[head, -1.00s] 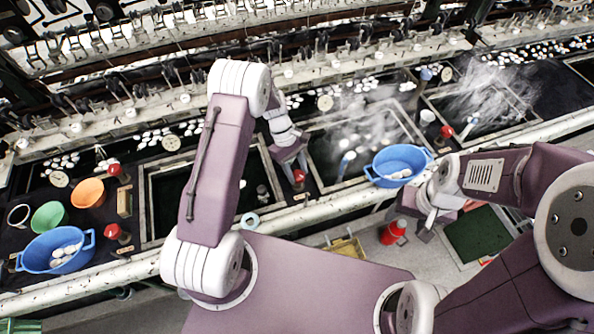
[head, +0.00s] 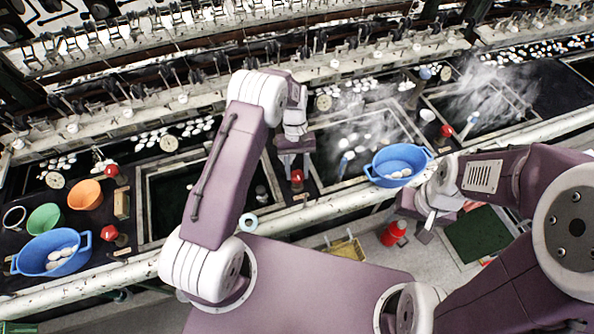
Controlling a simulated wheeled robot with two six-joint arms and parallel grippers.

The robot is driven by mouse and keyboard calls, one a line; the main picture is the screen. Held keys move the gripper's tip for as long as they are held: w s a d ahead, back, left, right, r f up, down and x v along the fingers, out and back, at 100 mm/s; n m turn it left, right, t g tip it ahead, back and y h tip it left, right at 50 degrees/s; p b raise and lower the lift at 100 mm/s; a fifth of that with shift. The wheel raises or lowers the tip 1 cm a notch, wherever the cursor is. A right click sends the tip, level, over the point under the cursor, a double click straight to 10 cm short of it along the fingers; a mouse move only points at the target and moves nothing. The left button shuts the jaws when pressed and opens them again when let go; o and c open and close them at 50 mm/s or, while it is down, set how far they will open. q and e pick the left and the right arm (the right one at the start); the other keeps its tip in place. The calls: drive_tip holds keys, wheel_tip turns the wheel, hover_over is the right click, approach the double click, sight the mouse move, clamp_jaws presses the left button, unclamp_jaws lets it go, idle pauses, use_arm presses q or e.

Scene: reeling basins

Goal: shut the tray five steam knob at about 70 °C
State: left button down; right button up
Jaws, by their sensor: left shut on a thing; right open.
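A red steam knob (head: 297,177) stands at the front edge between a dark basin (head: 152,215) and a steaming basin (head: 330,187). My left gripper (head: 297,167) reaches down over this knob and is shut on it; the gripper hides the knob's upper part. A round dial (head: 323,102) sits behind the steaming basin; its reading is too small to tell. My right gripper (head: 427,228) is open and empty, low in front of the bench, beyond the blue bowl's near side.
A blue bowl (head: 398,160) with white cocoons stands right of the steaming basin. Another blue bowl (head: 52,253), a green bowl (head: 45,218) and an orange bowl (head: 85,195) stand at left. Other red knobs (head: 111,171) line the bench. A red extinguisher (head: 393,233) stands on the floor.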

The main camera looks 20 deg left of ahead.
use_arm(q)
drive_tip(key=shift+w, duration=0.1)
idle(0.3)
drive_tip(key=c, duration=0.8)
unclamp_jaws()
drive_tip(key=shift+c, duration=0.2)
drive_tip(key=b+v, duration=0.2)
drive_tip(key=v, duration=0.7)
